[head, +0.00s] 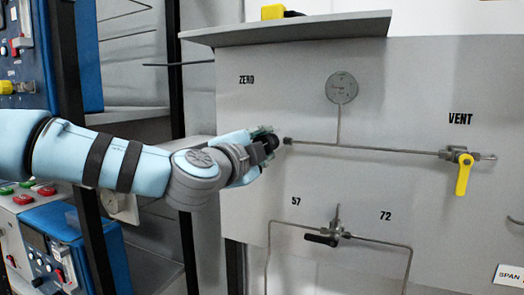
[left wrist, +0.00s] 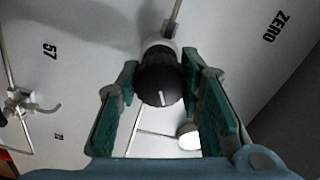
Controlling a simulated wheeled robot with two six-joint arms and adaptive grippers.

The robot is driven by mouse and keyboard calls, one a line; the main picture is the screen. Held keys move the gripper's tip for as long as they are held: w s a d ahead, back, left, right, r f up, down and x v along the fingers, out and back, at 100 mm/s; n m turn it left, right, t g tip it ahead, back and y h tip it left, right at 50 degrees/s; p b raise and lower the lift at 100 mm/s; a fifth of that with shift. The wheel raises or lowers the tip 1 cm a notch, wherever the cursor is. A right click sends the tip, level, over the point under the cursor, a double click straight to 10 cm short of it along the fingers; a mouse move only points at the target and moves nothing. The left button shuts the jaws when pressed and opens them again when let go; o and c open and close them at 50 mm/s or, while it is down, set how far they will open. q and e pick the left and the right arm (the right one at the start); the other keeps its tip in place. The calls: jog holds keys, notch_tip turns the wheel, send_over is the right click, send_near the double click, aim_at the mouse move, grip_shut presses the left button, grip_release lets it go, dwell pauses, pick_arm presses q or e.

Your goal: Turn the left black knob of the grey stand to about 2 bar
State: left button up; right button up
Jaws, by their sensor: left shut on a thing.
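The black knob (head: 271,142) sits at the left end of a thin metal pipe on the grey stand (head: 430,90). My left gripper (head: 262,146) reaches it from the left and is shut on it. In the left wrist view, the round black knob (left wrist: 160,82) lies between the two green finger pads, and a short white mark shows on its face. A round pressure gauge (head: 341,88) stands above the pipe; its needle and scale are too small to read. My right gripper is in no view.
A yellow-handled valve (head: 463,172) is at the right under "VENT". A black-handled valve (head: 325,238) with pipes is below, between "57" and "72". A shelf (head: 300,27) juts out above. Blue instruments (head: 65,245) stand at the left.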

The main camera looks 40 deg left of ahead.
pick_arm(q)
jog(key=m, duration=0.4)
jog(key=shift+m+b, duration=0.3)
jog(key=m, duration=0.9)
jog(key=shift+f+m, duration=0.15)
jog(key=shift+m, duration=2.15)
jog(key=shift+d, duration=0.1)
jog(key=o, duration=1.2)
jog(key=shift+c, duration=0.2)
